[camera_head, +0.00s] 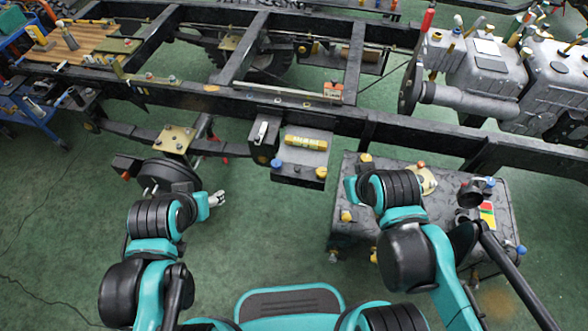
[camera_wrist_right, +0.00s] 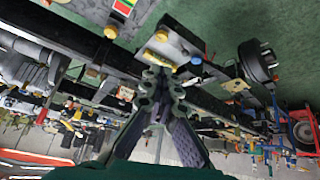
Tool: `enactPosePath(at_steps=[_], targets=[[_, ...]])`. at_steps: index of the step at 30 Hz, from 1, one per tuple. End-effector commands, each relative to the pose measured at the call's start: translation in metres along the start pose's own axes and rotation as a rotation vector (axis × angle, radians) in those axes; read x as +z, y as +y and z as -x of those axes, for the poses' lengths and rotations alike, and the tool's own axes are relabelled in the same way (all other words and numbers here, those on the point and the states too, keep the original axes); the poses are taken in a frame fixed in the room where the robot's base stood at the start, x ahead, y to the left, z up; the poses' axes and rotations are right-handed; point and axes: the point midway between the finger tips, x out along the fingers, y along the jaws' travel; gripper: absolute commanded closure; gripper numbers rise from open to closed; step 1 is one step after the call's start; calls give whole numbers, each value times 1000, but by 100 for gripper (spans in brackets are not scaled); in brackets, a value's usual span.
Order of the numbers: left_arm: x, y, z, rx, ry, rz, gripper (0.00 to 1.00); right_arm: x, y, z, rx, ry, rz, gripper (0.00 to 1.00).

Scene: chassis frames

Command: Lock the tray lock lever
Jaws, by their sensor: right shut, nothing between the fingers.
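A dark box (camera_head: 300,172) hangs on the near side of the chassis rail, with a yellow cylinder lying on top and blue and orange knobs. A pale lever-like handle (camera_head: 262,131) stands at its left end; I cannot tell whether this is the lock lever or how it is set. The box (camera_wrist_right: 178,40) shows upside down in the right wrist view, beyond my right gripper (camera_wrist_right: 160,73). That gripper is shut and empty; contact with the box cannot be told. My left gripper (camera_head: 216,199) is over the floor, left of the box, its fingers too small to judge.
A grey tank (camera_head: 430,225) with coloured caps stands under my right forearm. The black chassis rail (camera_head: 340,117) runs across behind the box. A round black part (camera_head: 168,176) with a bracket is near my left wrist. Green floor is clear between the arms.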

Motion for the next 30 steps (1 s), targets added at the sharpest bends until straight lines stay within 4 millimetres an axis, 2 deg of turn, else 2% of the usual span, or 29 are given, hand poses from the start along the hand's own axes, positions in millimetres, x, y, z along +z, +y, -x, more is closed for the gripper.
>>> enactPosePath(at_steps=[8,15,22,30], targets=[[-9,0,12,0,0,0,44,-47,-22,-27,-81,-71,440,100],[-15,0,21,0,0,0,44,-75,-49,-70,-185,-111,862,100],[-22,0,30,0,0,0,44,-87,-80,-122,-306,-116,1264,100],[-28,0,39,0,0,0,44,-78,-116,-184,-451,-81,1681,100]])
